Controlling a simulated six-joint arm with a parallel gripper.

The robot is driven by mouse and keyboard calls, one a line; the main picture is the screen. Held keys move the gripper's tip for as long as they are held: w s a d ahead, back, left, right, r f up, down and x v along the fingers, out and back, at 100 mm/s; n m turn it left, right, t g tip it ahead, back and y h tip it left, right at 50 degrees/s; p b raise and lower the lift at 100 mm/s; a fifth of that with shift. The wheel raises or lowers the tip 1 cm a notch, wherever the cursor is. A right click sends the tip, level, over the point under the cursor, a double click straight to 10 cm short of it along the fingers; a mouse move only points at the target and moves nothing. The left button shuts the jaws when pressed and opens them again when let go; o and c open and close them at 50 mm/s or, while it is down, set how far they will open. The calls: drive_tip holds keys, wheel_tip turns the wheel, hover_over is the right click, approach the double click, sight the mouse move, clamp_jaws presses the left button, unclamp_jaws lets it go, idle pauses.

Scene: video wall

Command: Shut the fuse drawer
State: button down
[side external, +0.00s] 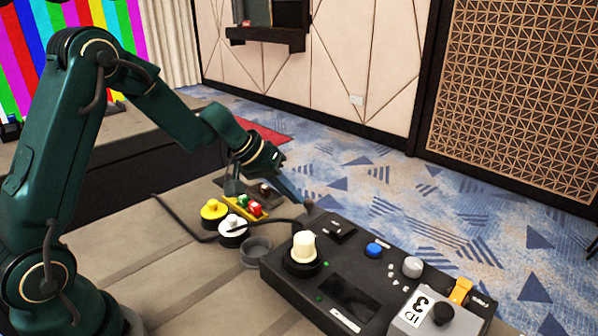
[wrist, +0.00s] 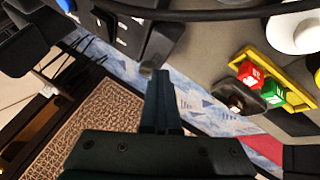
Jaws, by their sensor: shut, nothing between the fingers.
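The black control box (side external: 345,292) stands on the table at the lower right of the side view. A dark grey block (wrist: 160,38) projects from its edge in the wrist view and looks like the fuse drawer, standing out from the box. A small round knob (side external: 309,204) shows at that end in the side view, and a rounded knob (wrist: 147,70) in the wrist view. My gripper (side external: 301,197) is shut and empty, pointing down at this end. Its fingertips (wrist: 160,74) are right beside the knob; I cannot tell whether they touch. The drawer's inside is hidden.
A yellow tray (side external: 234,203) with red and green blocks lies left of the box. Yellow and white round pieces (side external: 214,211) and a grey ring (side external: 257,252) are nearby. A black cable (side external: 180,226) crosses the table. The table's far edge is close to my gripper.

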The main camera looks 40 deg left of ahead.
drive_tip(key=shift+s, duration=0.25)
drive_tip(key=s+a+r, duration=0.6)
drive_tip(key=s+r, duration=0.1)
drive_tip(key=r, duration=0.1)
drive_tip(key=s+d+r+m, duration=0.3)
drive_tip(key=d, duration=0.3)
drive_tip(key=s+d+r+m, duration=0.2)
drive_tip(key=s+d, duration=0.1)
drive_tip(key=d, duration=0.4)
drive_tip(key=s+a+f+g+y, duration=0.1)
drive_tip(key=s+f, duration=0.3)
drive_tip(key=s, duration=0.6)
drive_tip(key=shift+s+a+f+n+y, duration=0.15)
drive_tip(key=shift+s+f+n+y, duration=0.15)
drive_tip(key=shift+y, duration=0.6)
